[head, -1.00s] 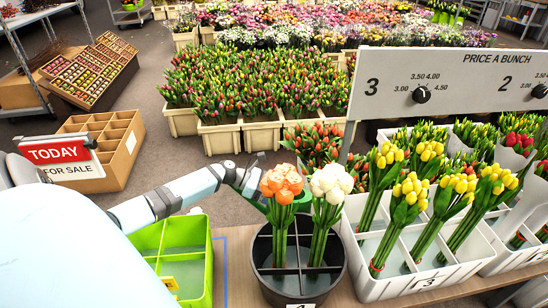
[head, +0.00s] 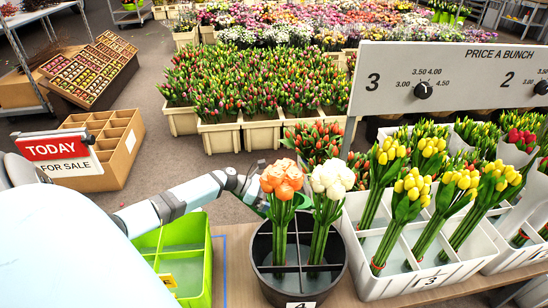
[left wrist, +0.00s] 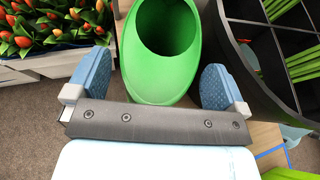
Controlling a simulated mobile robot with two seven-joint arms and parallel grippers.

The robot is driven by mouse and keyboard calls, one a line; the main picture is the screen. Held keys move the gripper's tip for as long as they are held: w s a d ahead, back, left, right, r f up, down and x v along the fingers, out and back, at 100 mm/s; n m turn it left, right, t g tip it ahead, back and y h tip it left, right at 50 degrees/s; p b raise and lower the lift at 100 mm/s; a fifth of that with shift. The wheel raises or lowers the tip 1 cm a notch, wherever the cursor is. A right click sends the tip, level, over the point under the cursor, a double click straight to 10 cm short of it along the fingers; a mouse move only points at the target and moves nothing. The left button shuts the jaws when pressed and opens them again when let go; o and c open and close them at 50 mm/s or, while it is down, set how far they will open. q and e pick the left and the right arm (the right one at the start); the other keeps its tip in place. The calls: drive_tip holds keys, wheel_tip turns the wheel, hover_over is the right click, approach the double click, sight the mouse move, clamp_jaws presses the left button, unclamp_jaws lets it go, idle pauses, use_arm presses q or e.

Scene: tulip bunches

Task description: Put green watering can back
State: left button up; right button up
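The green watering can (left wrist: 158,80) stands between the two blue fingers of my left gripper (left wrist: 157,62) in the left wrist view. I look into its open top. The fingers are spread wide, one on each side of it, and I see a narrow gap at the left finger; contact at the right finger is unclear. In the head view my left gripper (head: 258,190) is behind the black round bucket (head: 341,268), partly hidden by the orange tulips (head: 281,179). Most of the can is hidden there. My right gripper is not in view.
The black bucket, with orange and white tulips (head: 332,180), stands close to the can; it borders the right side in the left wrist view (left wrist: 228,60). A lime green divided crate (head: 207,262) is left of it. White crates of yellow tulips (head: 362,282) stand right.

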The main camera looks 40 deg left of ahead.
use_arm(q)
drive_tip(key=shift+r, duration=0.1)
drive_tip(key=p+v, duration=0.2)
drive_tip(key=v, duration=1)
drive_tip(key=shift+p, duration=0.4)
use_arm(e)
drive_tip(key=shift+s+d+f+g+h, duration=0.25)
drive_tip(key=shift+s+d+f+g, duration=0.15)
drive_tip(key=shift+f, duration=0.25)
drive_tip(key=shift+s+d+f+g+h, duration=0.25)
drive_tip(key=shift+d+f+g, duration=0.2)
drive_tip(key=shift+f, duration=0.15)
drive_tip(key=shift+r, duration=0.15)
